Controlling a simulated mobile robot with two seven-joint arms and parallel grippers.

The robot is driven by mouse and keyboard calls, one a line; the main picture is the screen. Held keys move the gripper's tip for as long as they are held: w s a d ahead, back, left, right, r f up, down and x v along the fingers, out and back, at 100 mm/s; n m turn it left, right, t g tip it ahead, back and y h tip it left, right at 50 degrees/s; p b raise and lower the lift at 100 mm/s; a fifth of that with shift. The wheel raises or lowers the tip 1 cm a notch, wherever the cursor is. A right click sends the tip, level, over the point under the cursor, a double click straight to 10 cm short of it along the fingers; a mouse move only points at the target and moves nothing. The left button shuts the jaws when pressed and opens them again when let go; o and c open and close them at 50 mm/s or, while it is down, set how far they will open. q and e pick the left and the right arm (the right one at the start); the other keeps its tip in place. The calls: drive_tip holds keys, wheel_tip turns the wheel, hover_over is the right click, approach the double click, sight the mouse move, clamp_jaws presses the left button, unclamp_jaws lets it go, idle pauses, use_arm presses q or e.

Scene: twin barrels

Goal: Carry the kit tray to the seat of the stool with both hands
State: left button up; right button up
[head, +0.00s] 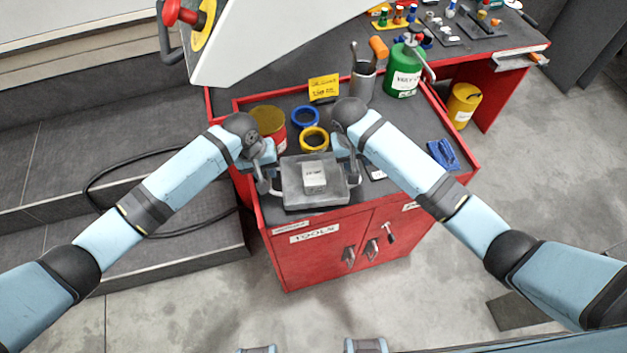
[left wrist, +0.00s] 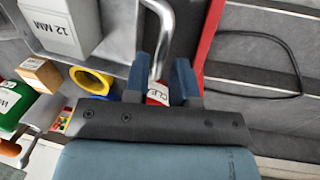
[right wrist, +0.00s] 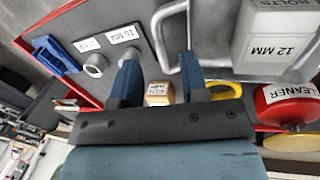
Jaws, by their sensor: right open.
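The kit tray (head: 302,202) is a grey tray with a metal bar handle at each end. It is on the dark top of the red tool cart and carries a pale box (head: 315,177) labelled 12 MM. I see no stool.
The red tool cart (head: 320,255) also holds a red and yellow can (head: 268,120), blue and yellow rings (head: 313,138), a green canister (head: 402,80), a grey cup (head: 363,82) and a blue tool (head: 442,154). A white panel (head: 265,40) overhangs the back left.

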sight(357, 169)
use_arm(q)
drive_tip(key=shift+d+f, duration=0.15)
drive_tip(key=shift+f, duration=0.6)
drive_tip(key=shift+d+f, duration=0.15)
drive_tip(key=shift+f, duration=0.55)
use_arm(e)
drive_tip(key=shift+d+f, duration=0.15)
drive_tip(key=shift+f, duration=0.75)
drive_tip(key=shift+d+f, duration=0.2)
drive_tip(key=shift+f, duration=0.7)
drive_tip(key=shift+d+f, duration=0.15)
drive_tip(key=shift+f, duration=0.75)
use_arm(q)
drive_tip(key=shift+c, duration=0.2)
use_arm(e)
drive_tip(key=shift+c, duration=0.3)
use_arm(q)
drive_tip(key=c, duration=0.4)
use_arm(e)
drive_tip(key=c, duration=0.3)
use_arm(q)
clamp_jaws()
use_arm(e)
clamp_jaws()
drive_tip(key=shift+r, duration=0.1)
